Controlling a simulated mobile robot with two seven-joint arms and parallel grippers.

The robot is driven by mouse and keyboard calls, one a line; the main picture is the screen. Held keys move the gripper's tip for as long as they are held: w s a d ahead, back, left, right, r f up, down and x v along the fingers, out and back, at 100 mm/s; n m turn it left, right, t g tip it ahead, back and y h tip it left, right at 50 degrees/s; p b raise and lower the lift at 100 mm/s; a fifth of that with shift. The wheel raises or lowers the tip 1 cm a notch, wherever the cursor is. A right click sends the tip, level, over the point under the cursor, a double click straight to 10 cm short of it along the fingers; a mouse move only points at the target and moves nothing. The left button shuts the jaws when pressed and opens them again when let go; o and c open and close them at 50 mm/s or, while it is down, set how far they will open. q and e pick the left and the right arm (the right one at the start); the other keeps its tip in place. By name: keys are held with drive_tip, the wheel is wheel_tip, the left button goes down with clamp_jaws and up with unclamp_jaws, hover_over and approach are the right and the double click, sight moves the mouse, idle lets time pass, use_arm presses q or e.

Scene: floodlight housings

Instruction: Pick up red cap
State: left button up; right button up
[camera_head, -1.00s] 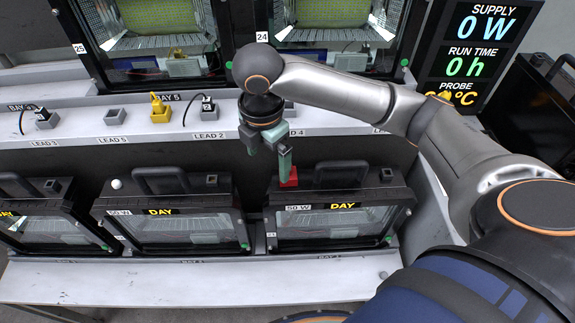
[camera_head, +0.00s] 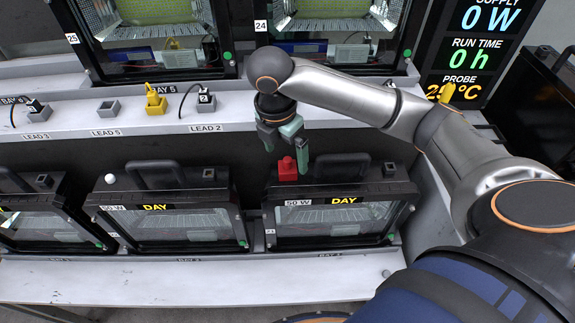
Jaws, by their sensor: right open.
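The red cap (camera_head: 287,168) sits upright on the top left corner of the right-hand floodlight housing (camera_head: 335,218), the one marked 50 W and DAY. My right gripper (camera_head: 286,162) reaches down over it from above, jaws open. One green-tipped finger shows to the right of the cap and the other to its left and slightly higher. I cannot tell whether either finger touches the cap. My left gripper is not in view.
A second housing (camera_head: 170,222) with a white knob (camera_head: 109,178) stands to the left. Behind is a white shelf (camera_head: 140,130) with grey sockets, a yellow cap (camera_head: 155,100) and a black plug (camera_head: 206,98).

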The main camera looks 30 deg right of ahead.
sight(287, 159)
drive_tip(key=f, duration=0.4)
drive_tip(key=shift+d, duration=0.35)
drive_tip(key=c, duration=1.5)
drive_tip(key=shift+w+r, duration=0.1)
drive_tip(key=shift+r, duration=0.4)
wheel_tip(287, 159, up, 2)
drive_tip(key=shift+r, duration=0.2)
drive_tip(key=s+a+r+p, duration=0.1)
drive_tip(key=s+a+r, duration=0.2)
drive_tip(key=s+a+r+p, duration=0.2)
drive_tip(key=s+a+r, duration=0.1)
drive_tip(key=s, duration=0.1)
drive_tip(key=s+a+r+p, duration=0.1)
drive_tip(key=s+a+r, duration=0.2)
drive_tip(key=shift+s+a+r+p, duration=0.2)
drive_tip(key=shift+s+r+p, duration=0.05)
drive_tip(key=shift+r+p, duration=0.15)
